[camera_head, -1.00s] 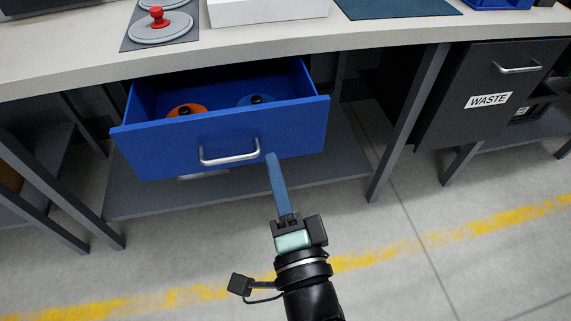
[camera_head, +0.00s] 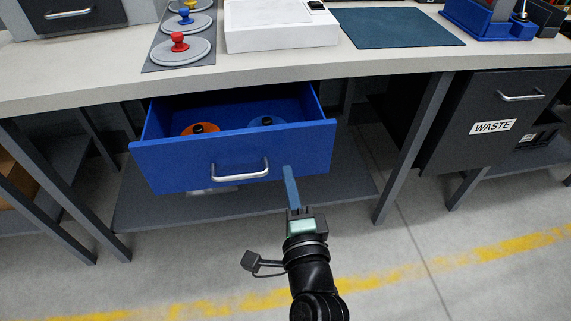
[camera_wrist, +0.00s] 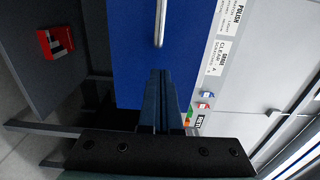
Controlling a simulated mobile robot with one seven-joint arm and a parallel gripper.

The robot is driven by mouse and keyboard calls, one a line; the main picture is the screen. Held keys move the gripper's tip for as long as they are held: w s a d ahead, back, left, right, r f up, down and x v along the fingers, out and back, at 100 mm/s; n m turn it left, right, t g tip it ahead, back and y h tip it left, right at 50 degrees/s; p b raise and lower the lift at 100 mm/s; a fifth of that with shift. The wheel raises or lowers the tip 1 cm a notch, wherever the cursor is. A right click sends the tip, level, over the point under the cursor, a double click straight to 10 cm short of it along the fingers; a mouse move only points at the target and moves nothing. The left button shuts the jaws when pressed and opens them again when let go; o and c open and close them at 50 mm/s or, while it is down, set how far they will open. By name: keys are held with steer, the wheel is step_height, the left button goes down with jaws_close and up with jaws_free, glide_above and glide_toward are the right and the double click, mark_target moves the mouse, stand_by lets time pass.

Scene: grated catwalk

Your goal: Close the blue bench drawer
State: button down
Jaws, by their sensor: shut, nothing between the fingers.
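The blue bench drawer (camera_head: 190,165) stands pulled out under the worktop, with an orange disc (camera_head: 200,129) and a blue disc (camera_head: 266,121) inside. Its silver bar handle (camera_head: 240,173) is on the front. My gripper (camera_head: 288,170) is shut and empty, its blue fingers pointing at the drawer front, right of the handle. In the wrist view my gripper (camera_wrist: 160,75) is in front of the blue drawer front (camera_wrist: 195,60), with the handle (camera_wrist: 159,25) beyond the fingertips. I cannot tell whether the tips touch the front.
The worktop (camera_head: 110,80) carries a white box (camera_head: 280,25), a dark mat (camera_head: 395,27) and several knobbed discs. A dark waste cabinet (camera_head: 450,140) is at the right. A grey shelf (camera_head: 290,195) lies below the drawer. The floor in front is clear.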

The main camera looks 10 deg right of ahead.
mark_target(283, 155)
steer(key=shift+w, duration=1.8)
